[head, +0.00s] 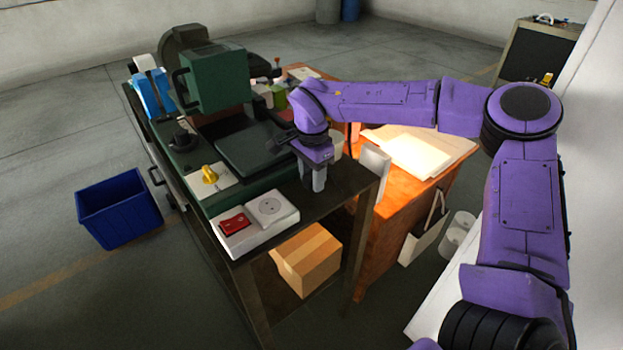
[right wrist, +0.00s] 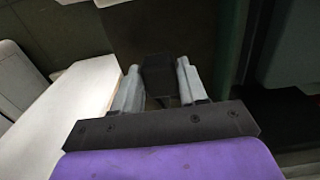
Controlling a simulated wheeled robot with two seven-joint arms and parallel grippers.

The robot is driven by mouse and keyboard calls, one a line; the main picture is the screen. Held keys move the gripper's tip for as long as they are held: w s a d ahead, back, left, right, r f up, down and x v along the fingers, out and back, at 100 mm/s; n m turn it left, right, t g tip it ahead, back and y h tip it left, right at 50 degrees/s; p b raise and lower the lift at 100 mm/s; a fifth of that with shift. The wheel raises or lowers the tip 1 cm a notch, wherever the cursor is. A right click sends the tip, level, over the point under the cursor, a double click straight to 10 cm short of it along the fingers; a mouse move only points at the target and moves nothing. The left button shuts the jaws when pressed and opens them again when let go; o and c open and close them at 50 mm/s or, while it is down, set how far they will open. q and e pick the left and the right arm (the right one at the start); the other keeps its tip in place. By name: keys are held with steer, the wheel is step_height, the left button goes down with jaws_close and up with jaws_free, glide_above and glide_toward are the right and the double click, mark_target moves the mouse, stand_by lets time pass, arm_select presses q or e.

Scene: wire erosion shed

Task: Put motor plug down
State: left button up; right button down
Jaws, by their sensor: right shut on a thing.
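My right gripper (head: 318,182) points down over the right part of the dark bench top (head: 345,190), to the right of the white socket box. In the right wrist view, the gripper (right wrist: 157,88) is shut on a black block, which I take for the motor plug (right wrist: 158,72). A dark cord seems to run back from it between the fingers. In the head view the plug is hidden by the gripper, and I cannot tell whether it touches the bench. My left gripper is not in view.
The white box with a round socket (head: 268,207) and a red switch (head: 234,223) sits at the bench's front edge. A green machine (head: 215,75) stands behind. An orange cabinet (head: 398,195) with papers (head: 420,152) is at right. A cardboard box (head: 306,258) sits below.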

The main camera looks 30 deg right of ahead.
mark_target(311, 186)
steer(key=shift+f, duration=1.15)
steer(key=shift+a+f, duration=0.1)
steer(key=shift+f, duration=0.15)
steer(key=shift+f, duration=0.35)
steer(key=c, duration=0.6)
jaws_free()
steer(key=shift+r, duration=0.1)
step_height(311, 186, up, 13)
steer(key=shift+r+b, duration=0.1)
steer(key=shift+b, duration=0.35)
